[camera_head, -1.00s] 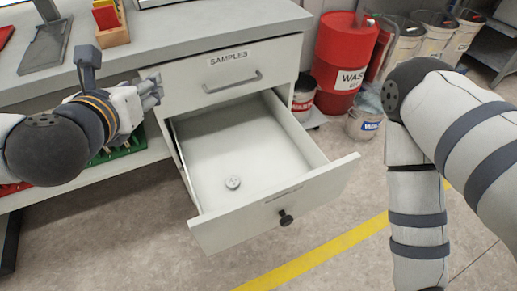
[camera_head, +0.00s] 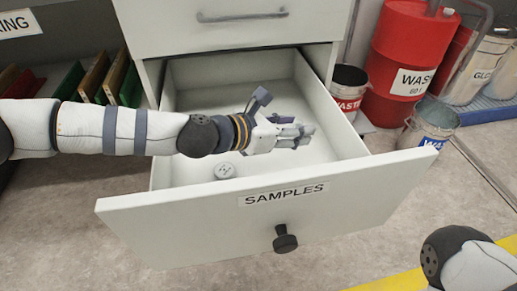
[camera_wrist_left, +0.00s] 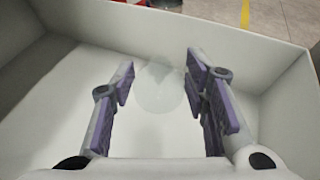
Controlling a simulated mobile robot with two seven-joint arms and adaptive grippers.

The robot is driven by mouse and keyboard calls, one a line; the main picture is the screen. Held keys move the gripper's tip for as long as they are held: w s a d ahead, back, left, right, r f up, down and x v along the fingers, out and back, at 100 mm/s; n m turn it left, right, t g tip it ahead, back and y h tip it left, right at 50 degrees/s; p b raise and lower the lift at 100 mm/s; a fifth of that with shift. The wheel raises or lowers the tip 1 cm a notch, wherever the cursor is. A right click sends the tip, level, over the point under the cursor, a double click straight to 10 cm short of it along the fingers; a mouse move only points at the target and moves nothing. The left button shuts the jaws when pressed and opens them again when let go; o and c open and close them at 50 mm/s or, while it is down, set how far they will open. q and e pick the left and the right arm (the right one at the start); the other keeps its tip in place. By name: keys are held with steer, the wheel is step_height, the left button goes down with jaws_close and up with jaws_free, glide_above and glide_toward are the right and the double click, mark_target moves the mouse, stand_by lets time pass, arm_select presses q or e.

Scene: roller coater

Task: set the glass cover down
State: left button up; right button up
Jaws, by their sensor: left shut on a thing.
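My left gripper (camera_head: 302,135) is inside the open drawer (camera_head: 290,210) labelled SAMPLES, over its floor. In the left wrist view the purple-padded fingers (camera_wrist_left: 160,82) stand apart, with a faint, see-through round glass cover (camera_wrist_left: 158,92) between them. The gripper is shut on this cover. The cover is hard to make out in the head view, and whether it touches the drawer floor cannot be told. A small round whitish item (camera_head: 224,171) with a dark mark lies on the drawer floor, left of the gripper. My right gripper is out of the picture.
The drawer has raised walls all round and a dark front knob (camera_head: 285,239). A closed drawer (camera_head: 235,25) is above it. A red waste drum (camera_head: 408,55) and a metal bucket (camera_head: 430,122) stand at the right. Much of the drawer floor is bare.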

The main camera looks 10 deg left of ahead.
mark_target(288, 166)
arm_select(q)
step_height(288, 166, down, 10)
steer(key=b, duration=0.3)
steer(key=shift+r, duration=0.45)
steer(key=shift+f, duration=0.1)
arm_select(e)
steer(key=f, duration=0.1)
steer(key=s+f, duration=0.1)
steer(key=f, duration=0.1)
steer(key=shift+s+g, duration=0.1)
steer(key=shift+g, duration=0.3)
arm_select(q)
steer(key=o, duration=1.1)
steer(key=shift+o, duration=0.2)
steer(key=shift+r, duration=0.2)
steer(key=p+v, duration=0.3)
steer(key=v, duration=0.9)
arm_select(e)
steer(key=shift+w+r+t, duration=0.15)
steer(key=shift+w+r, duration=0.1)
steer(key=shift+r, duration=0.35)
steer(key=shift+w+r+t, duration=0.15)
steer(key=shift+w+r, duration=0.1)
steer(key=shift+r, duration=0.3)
